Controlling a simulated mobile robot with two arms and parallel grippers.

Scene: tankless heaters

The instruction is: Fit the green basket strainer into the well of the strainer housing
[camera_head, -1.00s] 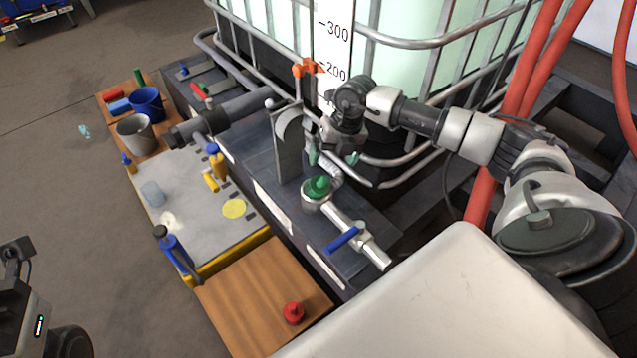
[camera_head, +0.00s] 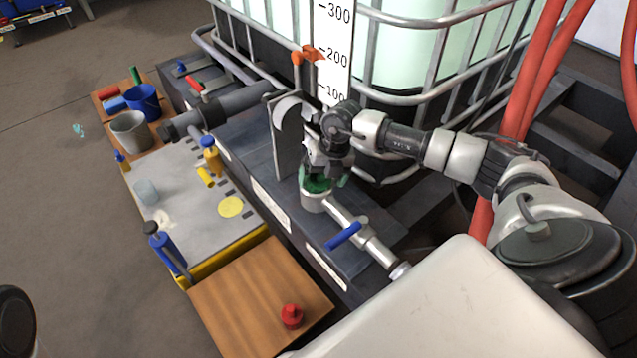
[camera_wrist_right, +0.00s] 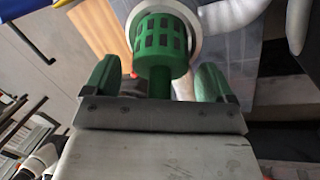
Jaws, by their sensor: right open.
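The green basket strainer (camera_head: 315,185) is at the mouth of the pale metal strainer housing (camera_head: 313,202); my right gripper partly hides it in the head view. In the right wrist view the strainer (camera_wrist_right: 163,45) shows its slotted basket and a stem toward my gripper. It overlaps the round rim of the housing (camera_wrist_right: 197,18); how deep it sits I cannot tell. My right gripper (camera_head: 325,178) is just above the housing. Its green-padded fingers (camera_wrist_right: 155,80) are open on either side of the stem, with gaps. My left gripper is not in view.
A blue-handled valve (camera_head: 343,236) is on the pipe beside the housing. A grey upright plate (camera_head: 287,140) stands close behind left. A red part (camera_head: 291,316) sits on the wooden board (camera_head: 240,300). The tank cage (camera_head: 430,85) stands behind my right arm.

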